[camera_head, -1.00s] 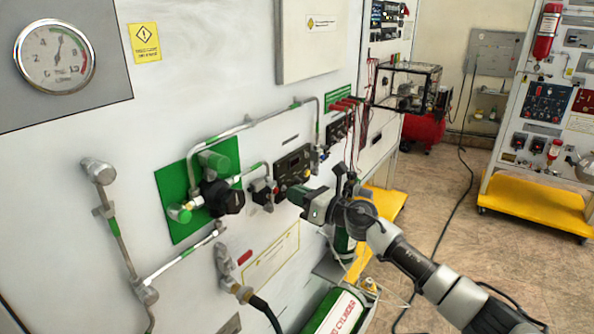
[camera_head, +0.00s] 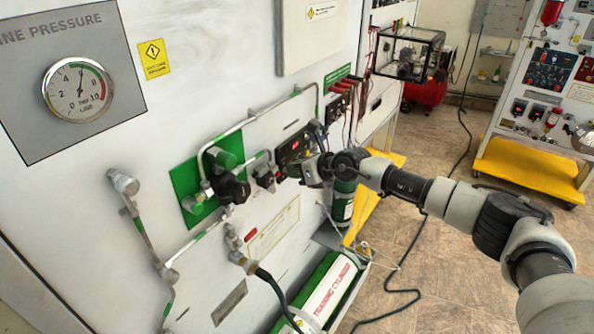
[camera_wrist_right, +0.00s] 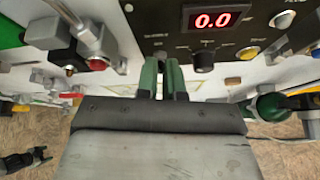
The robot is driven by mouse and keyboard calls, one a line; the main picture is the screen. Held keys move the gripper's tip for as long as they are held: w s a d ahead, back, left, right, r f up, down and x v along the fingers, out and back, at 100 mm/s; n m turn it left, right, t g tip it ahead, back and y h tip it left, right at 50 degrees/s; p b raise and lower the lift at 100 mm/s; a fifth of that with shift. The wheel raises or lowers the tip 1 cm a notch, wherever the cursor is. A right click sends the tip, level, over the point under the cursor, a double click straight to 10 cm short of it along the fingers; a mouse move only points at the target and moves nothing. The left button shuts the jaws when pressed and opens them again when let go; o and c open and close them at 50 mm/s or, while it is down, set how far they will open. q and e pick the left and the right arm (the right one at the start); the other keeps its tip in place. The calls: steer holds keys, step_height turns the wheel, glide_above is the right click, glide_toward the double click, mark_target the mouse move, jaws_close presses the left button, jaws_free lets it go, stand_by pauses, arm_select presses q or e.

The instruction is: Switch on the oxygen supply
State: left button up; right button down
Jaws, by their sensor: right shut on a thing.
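The control panel (camera_head: 292,148) is a dark box on the white wall. In the right wrist view its red display (camera_wrist_right: 212,20) reads 0.0, above a black knob (camera_wrist_right: 203,62). My right gripper (camera_head: 301,171) is at this panel; its green fingers (camera_wrist_right: 160,72) are closed together on a small control left of the black knob. The fingers mostly hide that control. A black valve knob (camera_head: 233,188) sits on the green plate (camera_head: 187,181) to the left. The round pressure gauge (camera_head: 78,91) has its needle near the top.
Metal pipes (camera_head: 146,236) run along the wall. A red-handled valve (camera_head: 240,247) with a black hose sits below the green plate. A green training cylinder (camera_head: 325,292) lies low in front. Floor is open at the right, with a cable across it.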

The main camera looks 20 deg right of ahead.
steer(key=shift+r, duration=0.1)
stand_by(0.4)
steer(key=c, duration=1.3)
jaws_free()
steer(key=shift+o, duration=0.2)
steer(key=b+v, duration=0.4)
steer(key=v, duration=0.6)
steer(key=shift+s+r, duration=0.2)
steer(key=shift+r, duration=0.15)
steer(key=shift+d, duration=0.15)
